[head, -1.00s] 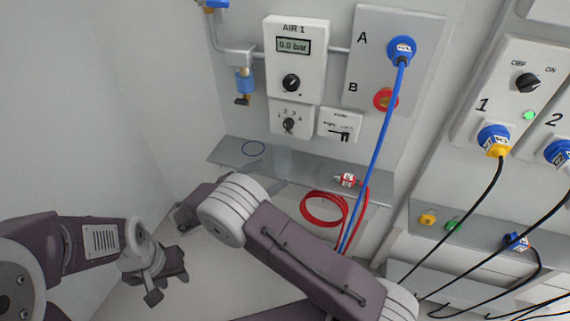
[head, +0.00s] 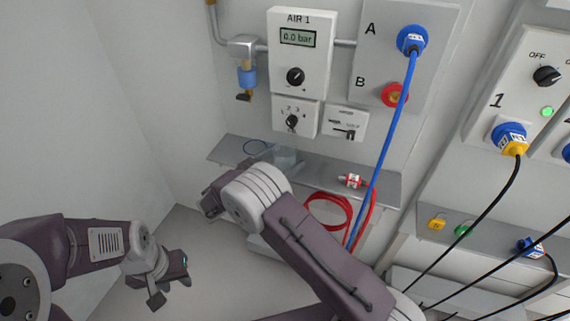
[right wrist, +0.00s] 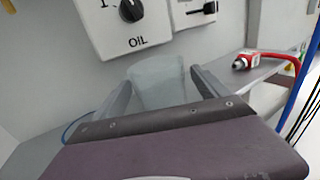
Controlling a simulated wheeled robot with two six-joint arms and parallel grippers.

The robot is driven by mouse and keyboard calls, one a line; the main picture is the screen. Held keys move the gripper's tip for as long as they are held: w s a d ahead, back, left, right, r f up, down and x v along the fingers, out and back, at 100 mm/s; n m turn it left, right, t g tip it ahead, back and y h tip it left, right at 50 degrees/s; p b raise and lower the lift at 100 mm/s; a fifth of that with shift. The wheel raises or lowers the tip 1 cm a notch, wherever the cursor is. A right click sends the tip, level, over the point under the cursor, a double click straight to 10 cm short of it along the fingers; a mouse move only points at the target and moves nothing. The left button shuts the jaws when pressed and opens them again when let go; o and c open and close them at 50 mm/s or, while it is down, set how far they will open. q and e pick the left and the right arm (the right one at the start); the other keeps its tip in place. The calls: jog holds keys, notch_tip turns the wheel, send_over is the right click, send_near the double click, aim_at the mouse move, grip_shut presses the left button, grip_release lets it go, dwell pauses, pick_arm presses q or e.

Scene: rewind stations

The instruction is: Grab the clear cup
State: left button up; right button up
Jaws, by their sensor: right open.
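The clear cup (head: 286,160) is a faint, see-through vessel standing on the grey shelf below the AIR 1 panel, its lower part close behind my right arm. In the right wrist view the cup (right wrist: 156,86) shows as a pale grey tapered shape between the two fingers, with room on both sides; its base is hidden behind the gripper body. My right gripper (right wrist: 160,88) is open, its fingers pointing toward the cup. In the head view the right gripper (head: 211,205) is partly hidden by its own wrist. My left gripper (head: 170,290) is open and empty at lower left, far from the cup.
The shelf (head: 232,150) carries a blue ring (head: 255,147) left of the cup and a red connector (head: 352,181) to its right. A red hose coil (head: 328,211) and a blue hose (head: 382,150) hang at right. The AIR 1 panel (head: 297,60) is above.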

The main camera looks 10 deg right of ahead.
jog(key=shift+w+d, duration=0.15)
jog(key=shift+d, duration=0.1)
jog(key=c, duration=1.4)
jog(key=shift+r, duration=0.1)
jog(key=shift+c, duration=0.2)
